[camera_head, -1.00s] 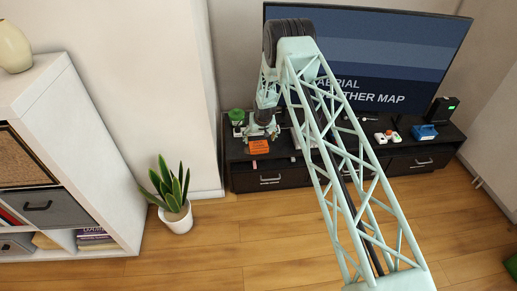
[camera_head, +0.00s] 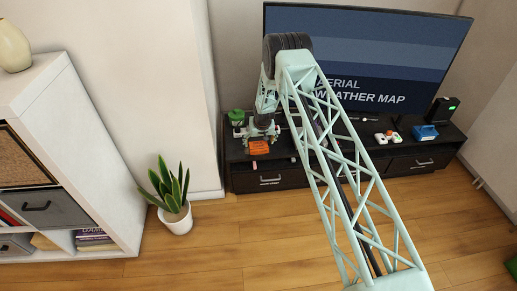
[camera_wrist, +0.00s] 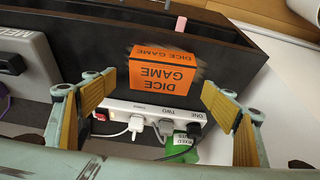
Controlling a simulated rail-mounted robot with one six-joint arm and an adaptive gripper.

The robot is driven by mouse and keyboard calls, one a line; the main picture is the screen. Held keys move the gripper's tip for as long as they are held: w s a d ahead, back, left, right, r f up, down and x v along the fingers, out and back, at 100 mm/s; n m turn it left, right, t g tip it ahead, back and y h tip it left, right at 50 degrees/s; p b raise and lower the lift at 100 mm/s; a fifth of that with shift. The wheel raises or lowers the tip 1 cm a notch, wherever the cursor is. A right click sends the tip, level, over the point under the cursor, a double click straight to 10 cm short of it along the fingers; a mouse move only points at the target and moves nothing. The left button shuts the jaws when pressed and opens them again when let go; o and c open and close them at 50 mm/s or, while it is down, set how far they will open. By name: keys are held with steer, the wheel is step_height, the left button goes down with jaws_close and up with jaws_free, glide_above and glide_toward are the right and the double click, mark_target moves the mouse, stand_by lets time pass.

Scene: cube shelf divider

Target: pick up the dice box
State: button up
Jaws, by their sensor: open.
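The dice box is a small orange box with black "DICE GAME" lettering. In the wrist view the dice box (camera_wrist: 168,72) lies on the dark cabinet, between and beyond my fingertips. My gripper (camera_wrist: 158,92) is open, with one ridged yellow-faced finger on each side, and does not touch the box. In the head view the dice box (camera_head: 259,147) shows at the cabinet's left front, just below my gripper (camera_head: 262,133). My arm's lattice hides part of the cabinet top there.
A white power strip (camera_wrist: 150,120) with plugs and cables lies close to the box. A grey device (camera_wrist: 25,55) stands left in the wrist view. In the head view, a television (camera_head: 410,60) stands behind, with a blue box (camera_head: 425,132) right and a potted plant (camera_head: 174,195) left.

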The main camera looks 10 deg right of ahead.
mark_target(258, 144)
steer(key=shift+b+x, duration=0.65)
steer(key=shift+x, duration=1.7)
steer(key=shift+a, duration=0.1)
steer(key=c, duration=1)
steer(key=shift+r, duration=0.2)
step_height(258, 144, up, 9)
steer(key=shift+r+p, duration=0.25)
steer(key=shift+p, duration=0.8)
steer(key=shift+r, duration=0.1)
